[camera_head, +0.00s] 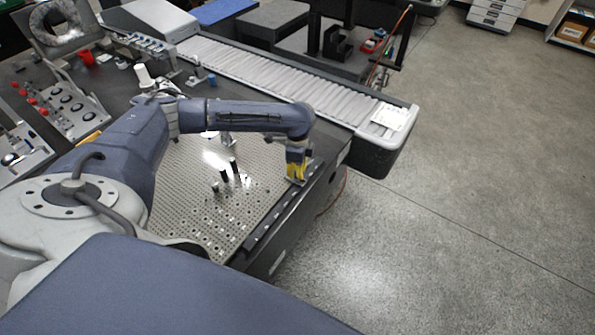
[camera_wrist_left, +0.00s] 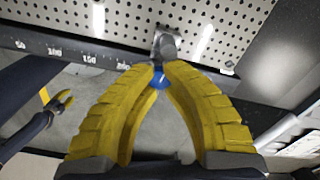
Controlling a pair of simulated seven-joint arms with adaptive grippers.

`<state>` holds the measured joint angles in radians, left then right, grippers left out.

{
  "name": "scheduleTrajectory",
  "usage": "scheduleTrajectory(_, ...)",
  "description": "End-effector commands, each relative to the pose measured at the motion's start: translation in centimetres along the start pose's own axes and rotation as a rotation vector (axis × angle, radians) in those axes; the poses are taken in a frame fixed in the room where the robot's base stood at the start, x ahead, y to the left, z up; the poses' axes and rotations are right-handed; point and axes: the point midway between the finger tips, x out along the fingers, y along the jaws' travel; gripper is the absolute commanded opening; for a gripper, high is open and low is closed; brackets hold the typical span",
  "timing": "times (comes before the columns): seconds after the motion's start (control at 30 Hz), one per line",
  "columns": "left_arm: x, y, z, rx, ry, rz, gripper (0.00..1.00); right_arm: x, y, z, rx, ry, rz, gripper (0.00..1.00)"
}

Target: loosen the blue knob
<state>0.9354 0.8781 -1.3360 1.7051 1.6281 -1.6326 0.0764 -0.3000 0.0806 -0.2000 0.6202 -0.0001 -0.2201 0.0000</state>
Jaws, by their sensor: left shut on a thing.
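The blue knob (camera_wrist_left: 158,79) shows in the left wrist view between the yellow fingertips, below a grey metal fitting (camera_wrist_left: 165,42) at the edge of the perforated plate. My left gripper (camera_wrist_left: 158,72) is shut on the knob, with a finger on each side of it. In the head view my left gripper (camera_head: 297,172) is at the right edge of the plate, pointing down, and the knob is hidden there. My right gripper (camera_wrist_left: 56,103) shows small at the left of the wrist view, its yellow fingers apart and empty. It is not in the head view.
The perforated plate (camera_head: 190,190) carries several short dark posts (camera_head: 229,168) left of my left gripper. A graduated dark rail (camera_wrist_left: 70,52) runs along its edge. A roller conveyor (camera_head: 270,72) lies behind. The floor (camera_head: 450,200) at right is clear.

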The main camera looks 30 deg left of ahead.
Motion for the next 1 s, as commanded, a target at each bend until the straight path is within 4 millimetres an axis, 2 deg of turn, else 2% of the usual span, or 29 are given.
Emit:
scheduleTrajectory(0.03, -0.1, -0.1, 0.1, -0.001, -0.001, -0.003, 0.00, 0.0, 0.0, 0.0, 0.000, 0.000, 0.000, 0.31)
scheduleTrajectory(0.07, -0.1, -0.1, 0.1, -0.001, -0.001, -0.003, 0.12, 0.0, 0.0, 0.0, 0.000, 0.000, 0.000, 0.31)
scheduleTrajectory(0.1, -0.1, -0.1, 0.1, -0.001, -0.001, -0.003, 0.16, 0.0, 0.0, 0.0, 0.000, 0.000, 0.000, 0.31)
scheduleTrajectory(0.37, 0.0, -0.1, 0.1, 0.000, -0.001, -0.001, 0.45, 0.0, 0.0, 0.0, 0.000, 0.000, 0.000, 0.31)
scheduleTrajectory(0.7, -0.5, -0.1, 0.0, 0.001, 0.000, -0.002, 0.45, 0.0, 0.1, 0.0, 0.000, 0.000, 0.000, 0.31)
scheduleTrajectory(0.87, -2.5, -0.1, 0.0, 0.002, 0.001, -0.004, 0.45, 0.0, 0.0, 0.0, 0.000, 0.000, 0.000, 0.31)
scheduleTrajectory(1.0, -5.1, -0.1, 0.0, 0.001, 0.001, -0.005, 0.45, 0.0, 0.0, 0.0, 0.000, 0.000, 0.000, 0.31)
